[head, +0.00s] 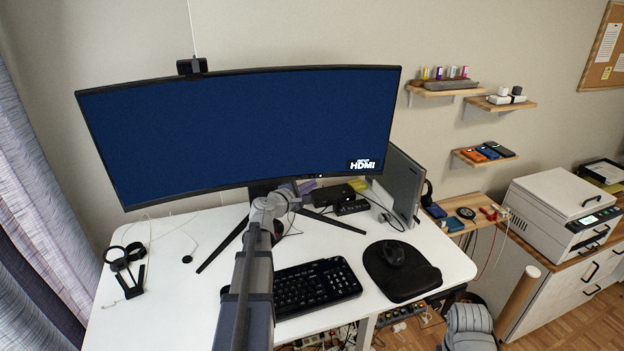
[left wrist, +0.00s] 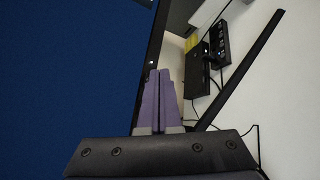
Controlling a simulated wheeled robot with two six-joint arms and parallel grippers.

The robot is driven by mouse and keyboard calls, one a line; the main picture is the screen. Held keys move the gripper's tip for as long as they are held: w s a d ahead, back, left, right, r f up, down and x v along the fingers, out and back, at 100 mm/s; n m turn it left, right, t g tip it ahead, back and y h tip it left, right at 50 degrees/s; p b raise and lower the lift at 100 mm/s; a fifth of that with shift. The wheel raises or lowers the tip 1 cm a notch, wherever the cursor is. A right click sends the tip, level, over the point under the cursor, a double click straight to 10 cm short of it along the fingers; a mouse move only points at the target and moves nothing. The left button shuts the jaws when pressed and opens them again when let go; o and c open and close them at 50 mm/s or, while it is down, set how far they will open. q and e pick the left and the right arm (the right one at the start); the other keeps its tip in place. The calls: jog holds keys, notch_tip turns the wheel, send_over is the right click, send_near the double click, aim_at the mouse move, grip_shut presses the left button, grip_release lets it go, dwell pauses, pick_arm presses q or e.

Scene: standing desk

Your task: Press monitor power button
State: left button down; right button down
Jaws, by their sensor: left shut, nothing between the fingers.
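The curved monitor (head: 240,130) is on, with a blue screen and an HDMI label at its lower right. In the left wrist view its blue screen (left wrist: 65,70) fills the left side, and its dark lower bezel runs beside my fingers. A small pale spot (left wrist: 151,62) shows on that bezel, just beyond the fingertips; I cannot tell if it is the power button. My left gripper (head: 308,184) is at the monitor's lower edge, right of centre. Its purple fingers (left wrist: 158,72) are shut and empty; I cannot tell whether they touch the bezel. My right gripper is out of view.
Below the monitor are its stand legs (head: 335,220), a black box (head: 333,195) and cables. A keyboard (head: 315,286) and a mouse (head: 393,253) on a black pad lie in front. A grey upright panel (head: 400,185) stands to the right. The white desk (head: 170,300) is mostly bare at left.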

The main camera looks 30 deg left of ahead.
pick_arm(q)
jog(key=s+d, duration=0.4)
jog(key=shift+s+f, duration=0.25)
jog(key=shift+s, duration=0.05)
dwell(1.5)
